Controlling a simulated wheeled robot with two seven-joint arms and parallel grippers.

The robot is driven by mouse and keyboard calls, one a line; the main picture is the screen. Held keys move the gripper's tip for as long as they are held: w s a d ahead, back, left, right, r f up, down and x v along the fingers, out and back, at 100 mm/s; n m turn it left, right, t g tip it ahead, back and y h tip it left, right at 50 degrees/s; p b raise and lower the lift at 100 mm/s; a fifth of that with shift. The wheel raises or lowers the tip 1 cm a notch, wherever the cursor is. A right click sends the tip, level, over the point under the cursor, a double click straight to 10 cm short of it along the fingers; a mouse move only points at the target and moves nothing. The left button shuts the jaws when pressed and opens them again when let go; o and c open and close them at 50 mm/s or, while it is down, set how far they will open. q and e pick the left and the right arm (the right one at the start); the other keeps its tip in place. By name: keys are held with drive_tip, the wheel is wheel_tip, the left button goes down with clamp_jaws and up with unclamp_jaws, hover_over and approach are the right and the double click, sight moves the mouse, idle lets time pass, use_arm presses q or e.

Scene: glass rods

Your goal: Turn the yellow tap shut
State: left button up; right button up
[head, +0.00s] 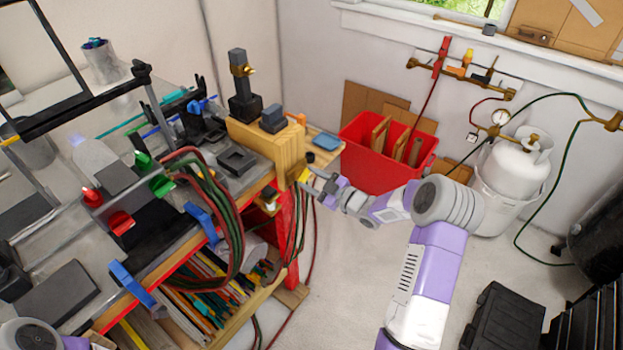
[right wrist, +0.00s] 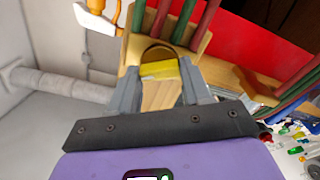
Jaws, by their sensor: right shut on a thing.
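The yellow tap handle (right wrist: 159,69) sits between the two fingers of my right gripper (right wrist: 161,88) in the right wrist view. The fingers are shut on it, one on each side. Behind it is a round dark part set on a wooden block (right wrist: 205,42). In the head view my right gripper (head: 318,184) is at the right end of the bench, and a small part of the yellow tap (head: 303,175) shows at its tip. The exact angle of the handle is hard to tell. My left gripper is not in view; only part of my left arm shows at the lower left.
Red and green hoses (head: 227,215) hang along the bench front, and hoses also run close beside the gripper. A red bin (head: 372,167) stands behind my right arm. A wall manifold (head: 455,83) and a white gas cylinder (head: 513,165) are at right.

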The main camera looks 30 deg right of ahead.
drive_tip(key=m+p, duration=0.1)
drive_tip(key=m, duration=0.4)
drive_tip(key=shift+m+p, duration=0.3)
idle(0.4)
drive_tip(key=o, duration=1.1)
drive_tip(key=shift+c, duration=0.2)
drive_tip(key=v, duration=0.7)
drive_tip(key=shift+s, duration=0.25)
drive_tip(key=shift+d, duration=0.1)
